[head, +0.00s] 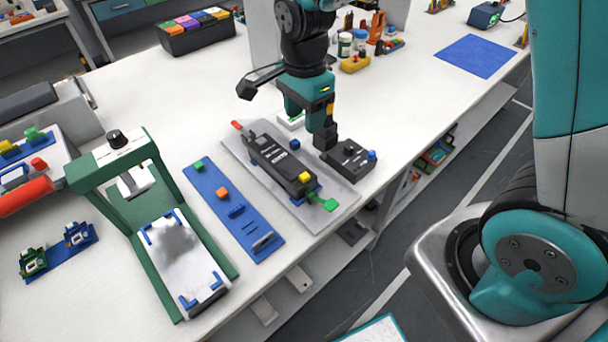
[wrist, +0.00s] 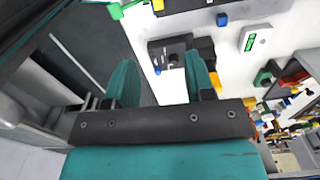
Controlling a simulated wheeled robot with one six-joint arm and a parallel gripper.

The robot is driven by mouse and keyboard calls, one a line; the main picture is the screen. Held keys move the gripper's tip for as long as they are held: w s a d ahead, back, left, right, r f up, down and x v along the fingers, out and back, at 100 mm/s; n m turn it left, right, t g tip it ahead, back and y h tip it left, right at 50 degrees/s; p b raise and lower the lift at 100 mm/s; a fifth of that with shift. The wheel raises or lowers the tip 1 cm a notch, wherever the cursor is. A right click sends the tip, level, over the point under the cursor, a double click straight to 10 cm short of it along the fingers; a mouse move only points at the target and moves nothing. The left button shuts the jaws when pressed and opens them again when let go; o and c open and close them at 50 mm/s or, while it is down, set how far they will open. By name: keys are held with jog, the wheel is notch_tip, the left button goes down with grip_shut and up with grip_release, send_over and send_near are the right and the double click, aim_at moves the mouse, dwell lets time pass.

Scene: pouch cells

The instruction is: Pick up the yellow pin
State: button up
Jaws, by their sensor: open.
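The yellow pin (head: 306,177) appears as a small yellow block at the front end of the long black device (head: 278,160). In the wrist view, a yellow piece (wrist: 158,5) at the top edge looks like the same pin, cut off by the frame. My gripper (head: 308,122) is over the table, beyond the pin and above the far side of the device, near the small dark box. In the wrist view my gripper (wrist: 161,62) has its two teal fingers wide apart, with nothing held between them. The pin is apart from the fingers.
The black device lies on a grey plate (head: 340,200), with a green tab (head: 323,204) beside the pin. A dark box with a blue knob (head: 350,160) stands to its right. A blue strip (head: 228,205) and a green-framed press (head: 165,278) are left. The table's front edge is close.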

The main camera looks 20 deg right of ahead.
jog(key=p, duration=0.2)
send_over(305, 176)
jog(key=f, duration=1.1)
jog(key=shift+w+f, duration=0.25)
jog(key=shift+s+f+p, duration=0.2)
jog(key=shift+f+p, duration=0.4)
jog(key=shift+f, duration=2.05)
